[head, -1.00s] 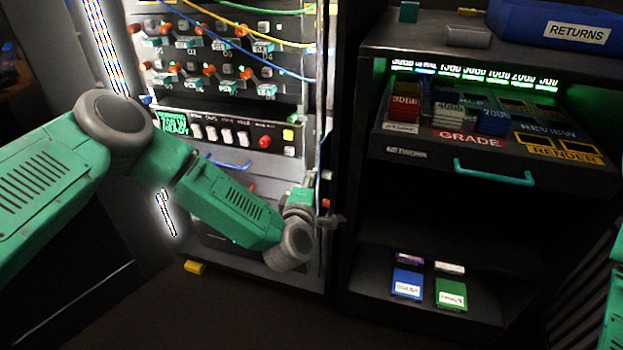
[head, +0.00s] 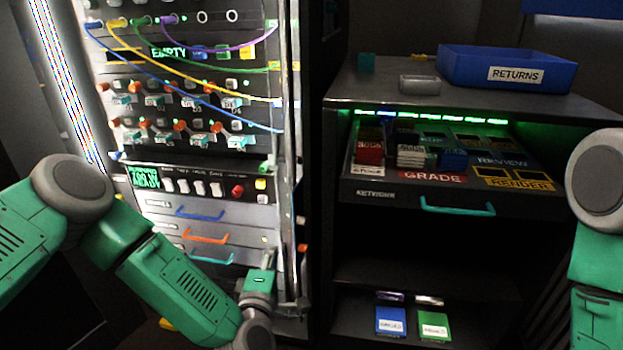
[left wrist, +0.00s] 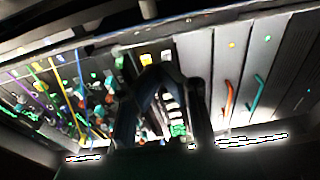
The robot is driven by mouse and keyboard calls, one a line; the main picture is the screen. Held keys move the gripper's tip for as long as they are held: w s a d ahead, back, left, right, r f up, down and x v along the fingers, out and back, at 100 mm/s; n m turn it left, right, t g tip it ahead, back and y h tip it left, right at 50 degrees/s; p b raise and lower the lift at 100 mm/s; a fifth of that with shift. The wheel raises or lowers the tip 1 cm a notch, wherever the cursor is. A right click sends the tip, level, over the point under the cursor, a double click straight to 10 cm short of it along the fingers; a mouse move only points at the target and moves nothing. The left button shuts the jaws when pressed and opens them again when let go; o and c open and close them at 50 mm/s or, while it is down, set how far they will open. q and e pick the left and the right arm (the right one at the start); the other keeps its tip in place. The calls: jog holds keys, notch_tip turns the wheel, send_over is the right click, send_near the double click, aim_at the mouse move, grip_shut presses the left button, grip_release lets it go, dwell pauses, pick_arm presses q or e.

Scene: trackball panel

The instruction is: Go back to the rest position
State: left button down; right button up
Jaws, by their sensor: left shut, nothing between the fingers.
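My left arm comes in from the left in the head view. Its left gripper (head: 269,259) is small and dark there, in front of the lower right part of the rack, by the drawers. In the left wrist view the dark fingers of the left gripper (left wrist: 160,78) are shut and empty, with the rack's panel behind them. Whether they touch anything is hard to tell, but no object shows between them. Part of my right arm shows at the right edge of the head view; its gripper is out of view.
The rack (head: 215,215) has cables, switches and drawers with blue, orange and teal handles. A black cabinet (head: 400,230) stands to its right, with a blue RETURNS bin (head: 455,72) on top and a tray of coloured blocks. Dark floor shows at the lower left.

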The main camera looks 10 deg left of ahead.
pick_arm(q)
jog(key=s+f+m+g+h+p, duration=0.2)
jog(key=s+f+m+g, duration=0.4)
jog(key=s, duration=0.4)
jog(key=s+f+m+g+h+p, duration=0.25)
jog(key=s+f+m+g, duration=0.3)
jog(key=s+m, duration=0.35)
jog(key=s+a+r+m+g+y, duration=0.1)
jog(key=s+a+m+g+y, duration=0.2)
jog(key=s+a, duration=0.9)
jog(key=s+m+g+p, duration=0.1)
jog(key=s+g, duration=0.1)
jog(key=s, duration=0.2)
jog(key=shift+g+y, duration=0.35)
pick_arm(e)
notch_tip(320, 180, up, 6)
jog(key=shift+a+f, duration=0.15)
jog(key=shift+f, duration=0.05)
pick_arm(q)
jog(key=shift+s+a, duration=0.1)
jog(key=shift+a, duration=0.05)
jog(key=shift+a+f, duration=0.1)
jog(key=shift+a, duration=0.25)
pick_arm(e)
jog(key=shift+a+r, duration=0.15)
jog(key=shift+a, duration=0.25)
